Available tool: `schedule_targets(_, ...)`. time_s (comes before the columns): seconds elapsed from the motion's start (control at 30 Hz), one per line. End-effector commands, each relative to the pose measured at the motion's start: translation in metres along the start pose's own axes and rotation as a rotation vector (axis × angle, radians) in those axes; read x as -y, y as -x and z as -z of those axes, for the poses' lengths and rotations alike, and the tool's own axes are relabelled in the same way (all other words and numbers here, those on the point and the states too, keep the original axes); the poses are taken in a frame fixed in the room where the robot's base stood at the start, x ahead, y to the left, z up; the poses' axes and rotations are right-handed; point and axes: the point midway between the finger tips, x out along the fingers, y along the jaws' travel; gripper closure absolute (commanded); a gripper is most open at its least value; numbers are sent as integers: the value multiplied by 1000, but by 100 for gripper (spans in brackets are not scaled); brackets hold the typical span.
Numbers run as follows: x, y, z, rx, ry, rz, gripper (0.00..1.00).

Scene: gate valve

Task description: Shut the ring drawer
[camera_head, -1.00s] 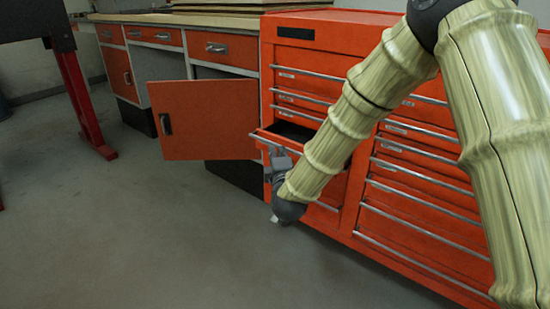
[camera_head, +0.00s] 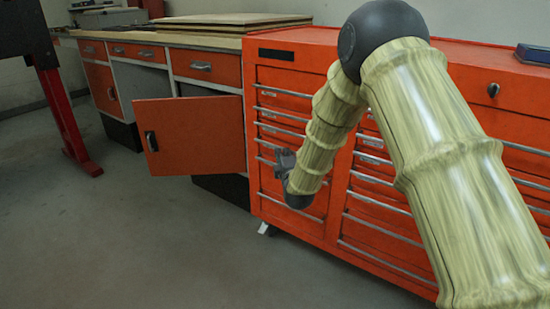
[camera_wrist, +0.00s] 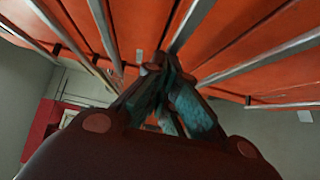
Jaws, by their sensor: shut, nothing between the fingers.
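The red tool chest (camera_head: 300,45) stands at the centre and right. In its left column, the drawer front (camera_head: 268,180) beside my gripper looks flush with the fronts around it, with no open gap visible. My arm hides part of this column. My gripper (camera_head: 281,158) is shut and empty, at the drawer's handle height and close to or touching the front; I cannot tell which. In the wrist view the closed fingers (camera_wrist: 160,68) point at the red fronts and metal handle strips (camera_wrist: 190,25).
An orange cabinet door (camera_head: 190,137) hangs open to the left of the chest, under the workbench (camera_head: 165,40). A red-legged stand (camera_head: 68,120) is at the far left. The grey floor (camera_head: 130,240) in front is clear.

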Motion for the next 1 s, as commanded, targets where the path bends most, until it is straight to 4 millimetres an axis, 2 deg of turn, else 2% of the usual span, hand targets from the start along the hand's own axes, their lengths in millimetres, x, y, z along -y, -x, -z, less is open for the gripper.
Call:
schedule_targets(0.4, -2, -5, -7, 5, 1, -4, 100)
schedule_targets(0.57, -3, -3, -3, 4, 1, -4, 100)
schedule_targets(0.87, -3, 18, 25, -2, 4, 1, 100)
schedule_targets(1.0, -3, 46, 24, -1, 4, 3, 100)
